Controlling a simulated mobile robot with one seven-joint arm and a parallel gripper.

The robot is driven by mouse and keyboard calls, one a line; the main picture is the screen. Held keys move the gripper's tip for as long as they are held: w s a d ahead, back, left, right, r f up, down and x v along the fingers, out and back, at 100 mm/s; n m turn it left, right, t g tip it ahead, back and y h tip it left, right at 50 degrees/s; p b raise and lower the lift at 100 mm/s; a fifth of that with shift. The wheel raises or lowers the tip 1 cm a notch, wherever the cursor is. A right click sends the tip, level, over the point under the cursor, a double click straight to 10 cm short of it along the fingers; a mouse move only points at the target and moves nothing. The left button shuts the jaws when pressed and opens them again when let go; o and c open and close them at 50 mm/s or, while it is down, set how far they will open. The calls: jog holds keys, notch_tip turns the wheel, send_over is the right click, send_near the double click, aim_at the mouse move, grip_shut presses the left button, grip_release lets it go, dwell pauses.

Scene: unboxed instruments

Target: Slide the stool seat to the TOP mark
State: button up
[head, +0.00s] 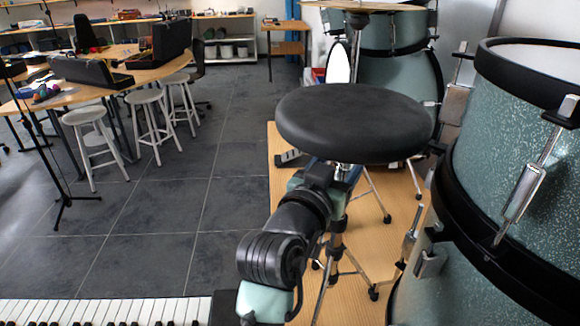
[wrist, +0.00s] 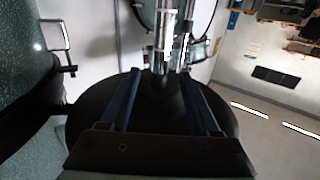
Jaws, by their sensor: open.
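The black round stool seat (head: 355,115) sits level on a chrome post (head: 337,215) with tripod legs, in the middle of the head view. In the wrist view the dark seat (wrist: 88,118) spreads behind the fingers, and the metal post (wrist: 166,40) runs up from its middle. My gripper (head: 340,172) is just under the seat, close to the post. In the wrist view my gripper (wrist: 160,82) is open, with a finger on each side of the post's line. I cannot tell whether either finger touches the post. No TOP mark is readable.
Green drums (head: 530,125) stand close on the right, with another drum (head: 395,75) behind the seat. A piano keyboard (head: 105,312) lies at the lower left. Grey stools (head: 148,98) and a table with open cases are farther left. The tiled floor (head: 175,210) between is clear.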

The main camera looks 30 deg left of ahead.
jog(key=s, duration=0.8)
jog(key=shift+d+f, duration=0.1)
jog(key=shift+f, duration=0.05)
dwell(0.5)
